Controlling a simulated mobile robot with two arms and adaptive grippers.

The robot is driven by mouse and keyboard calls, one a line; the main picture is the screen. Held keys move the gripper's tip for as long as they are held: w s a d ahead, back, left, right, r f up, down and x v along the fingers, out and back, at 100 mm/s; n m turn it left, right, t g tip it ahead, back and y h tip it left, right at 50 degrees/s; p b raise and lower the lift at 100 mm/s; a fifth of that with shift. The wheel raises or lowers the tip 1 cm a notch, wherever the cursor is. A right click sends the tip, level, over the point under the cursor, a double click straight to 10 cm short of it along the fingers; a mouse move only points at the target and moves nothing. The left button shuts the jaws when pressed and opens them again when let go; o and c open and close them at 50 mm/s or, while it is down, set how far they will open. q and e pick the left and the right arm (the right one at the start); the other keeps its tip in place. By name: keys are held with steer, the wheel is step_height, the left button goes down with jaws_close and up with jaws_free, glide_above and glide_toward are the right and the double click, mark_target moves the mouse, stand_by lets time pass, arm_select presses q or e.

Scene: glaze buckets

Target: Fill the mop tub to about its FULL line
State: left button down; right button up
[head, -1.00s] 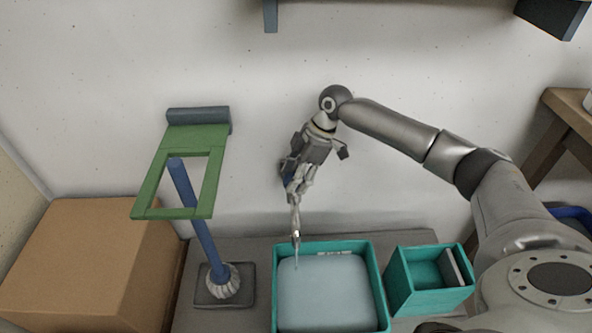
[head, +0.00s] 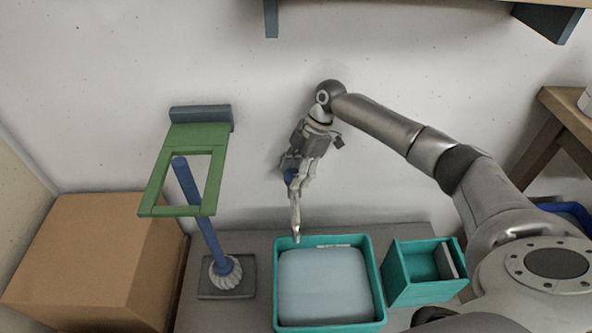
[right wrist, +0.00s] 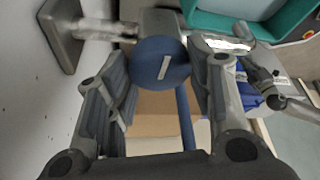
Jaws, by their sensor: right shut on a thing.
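The teal mop tub (head: 379,290) stands on the grey surface at the bottom middle of the head view, holding pale water (head: 323,285). The water surface sits high, close below a pale mark (head: 333,246) on the far inner wall; its lettering is too small to read. A metal tap spout (head: 296,218) points down at the tub's far left edge. My right gripper (head: 292,172) is shut on the blue tap knob (right wrist: 160,64), whose round face with a white bar shows between the fingers. No stream is clearly visible below the spout now. My left gripper is out of view.
A smaller teal box (head: 398,282) stands right of the tub. Left are a blue-handled brush (head: 209,237) on a dark base, a green frame (head: 152,190) on the wall, and a cardboard box (head: 95,250). A wooden stand (head: 540,140) is at right.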

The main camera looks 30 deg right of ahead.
stand_by(0.3)
steer(key=o, duration=1)
steer(key=v, duration=1.2)
steer(key=shift+a, duration=0.1)
